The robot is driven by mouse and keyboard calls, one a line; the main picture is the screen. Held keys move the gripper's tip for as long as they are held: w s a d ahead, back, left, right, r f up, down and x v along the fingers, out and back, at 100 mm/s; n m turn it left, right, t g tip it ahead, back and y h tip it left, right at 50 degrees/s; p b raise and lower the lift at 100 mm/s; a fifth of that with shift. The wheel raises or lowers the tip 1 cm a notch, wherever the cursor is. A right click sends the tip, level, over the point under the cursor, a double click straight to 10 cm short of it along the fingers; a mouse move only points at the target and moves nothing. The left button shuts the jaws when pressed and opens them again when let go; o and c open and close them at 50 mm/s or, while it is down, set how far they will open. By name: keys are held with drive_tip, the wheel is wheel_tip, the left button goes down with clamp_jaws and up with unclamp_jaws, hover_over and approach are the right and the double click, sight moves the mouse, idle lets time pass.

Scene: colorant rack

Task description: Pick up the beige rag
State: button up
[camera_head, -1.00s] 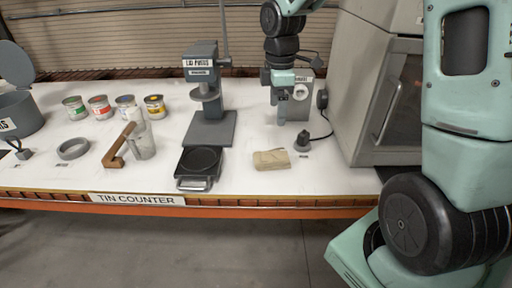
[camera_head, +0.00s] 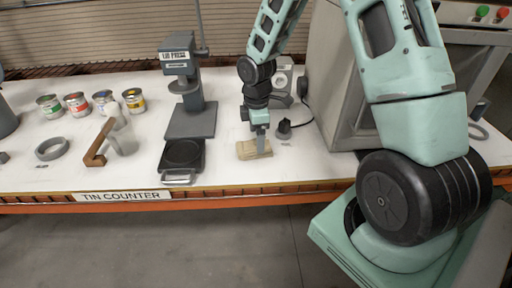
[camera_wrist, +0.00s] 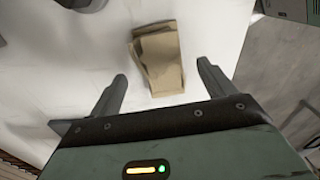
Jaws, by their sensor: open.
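The beige rag (camera_head: 249,150) lies folded on the white counter near its front edge, right of the small black tray. My gripper (camera_head: 261,146) points down at the rag in the head view, its finger overlapping the rag's right part. In the wrist view the rag (camera_wrist: 159,58) lies just beyond and between the two open fingertips of my gripper (camera_wrist: 162,75). The jaws are apart and hold nothing. I cannot tell the exact height of the fingertips above the rag.
A black tray with a handle (camera_head: 182,155) and the lid press (camera_head: 190,115) stand left of the rag. A small dark object (camera_head: 284,129) sits close to its right. A large grey cabinet (camera_head: 335,75) stands farther right. Paint tins (camera_head: 103,101) are at the left.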

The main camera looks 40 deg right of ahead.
wheel_tip(320, 180, down, 4)
drive_tip(key=shift+a+p, duration=0.15)
drive_tip(key=shift+p, duration=0.2)
drive_tip(key=c, duration=1.1)
drive_tip(key=shift+o, duration=0.2)
wheel_tip(320, 180, up, 10)
drive_tip(key=shift+b, duration=0.6)
drive_tip(key=shift+o, duration=0.5)
